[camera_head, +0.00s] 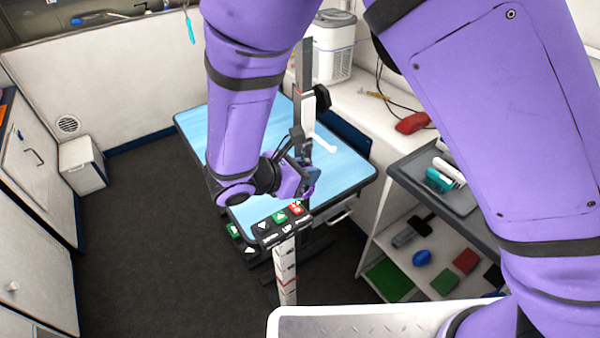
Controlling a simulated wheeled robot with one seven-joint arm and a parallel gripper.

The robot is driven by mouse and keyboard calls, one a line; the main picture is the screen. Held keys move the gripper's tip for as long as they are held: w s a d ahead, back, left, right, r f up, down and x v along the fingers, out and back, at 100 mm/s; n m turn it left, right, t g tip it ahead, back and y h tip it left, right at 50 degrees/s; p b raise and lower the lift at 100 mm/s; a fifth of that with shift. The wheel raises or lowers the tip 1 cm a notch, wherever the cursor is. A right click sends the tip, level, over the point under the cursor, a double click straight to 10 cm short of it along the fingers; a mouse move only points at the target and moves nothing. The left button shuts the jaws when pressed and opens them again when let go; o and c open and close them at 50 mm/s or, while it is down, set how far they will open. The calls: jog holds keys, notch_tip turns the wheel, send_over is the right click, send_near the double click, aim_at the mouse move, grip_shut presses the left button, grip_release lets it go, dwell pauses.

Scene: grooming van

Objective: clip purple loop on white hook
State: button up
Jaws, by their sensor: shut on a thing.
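My gripper (308,178) is at the end of my purple arm, over the near right part of the blue table top. It is shut on the purple loop (309,193), a small part of which shows as a thin curve by the fingertips. The rest of the loop is hidden or too small to make out. The white hook (324,144) looks like a short white bar sticking out from the dark upright post (307,75). It is a little above and right of my gripper in the picture. I cannot tell the depth gap between loop and hook.
The blue-topped table (345,170) stands under my arm. A button panel (281,224) on a marked white post (286,275) is just in front. A grey shelf cart (405,180) with brushes and sponges is at right. Dark floor (140,250) is clear at left.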

jog(key=shift+r+x, duration=0.15)
jog(key=shift+x, duration=1.05)
jog(key=shift+r+x, duration=0.15)
jog(key=shift+x, duration=1.05)
jog(key=shift+d, duration=0.15)
jog(key=o, duration=0.9)
jog(key=shift+v, duration=3.5)
